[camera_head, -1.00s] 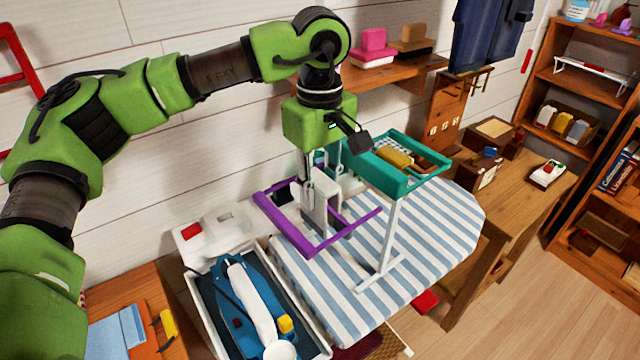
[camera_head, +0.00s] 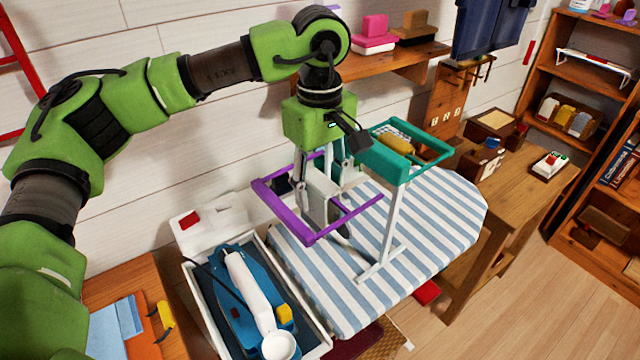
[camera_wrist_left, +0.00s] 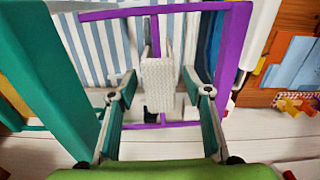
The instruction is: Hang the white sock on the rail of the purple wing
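The drying rack's purple wing (camera_head: 262,192) stands out to the left over the striped board. The white sock (camera_head: 314,208) hangs draped over a rail inside the purple frame. In the left wrist view the sock (camera_wrist_left: 159,82) lies across the middle purple rail (camera_wrist_left: 163,40). My left gripper (camera_head: 325,185) points down at the wing. Its fingers stand apart on both sides of the sock, with gaps showing in the left wrist view (camera_wrist_left: 160,75). The sock's lower end is partly hidden in the head view. My right gripper is not in view.
The teal wing (camera_head: 385,160), holding a yellow item, stands close to the right of my gripper. A white leg (camera_head: 389,235) rests on the striped board (camera_head: 440,225). A tray with a blue iron (camera_head: 240,300) stands at the left. A wooden shelf (camera_head: 400,62) is behind.

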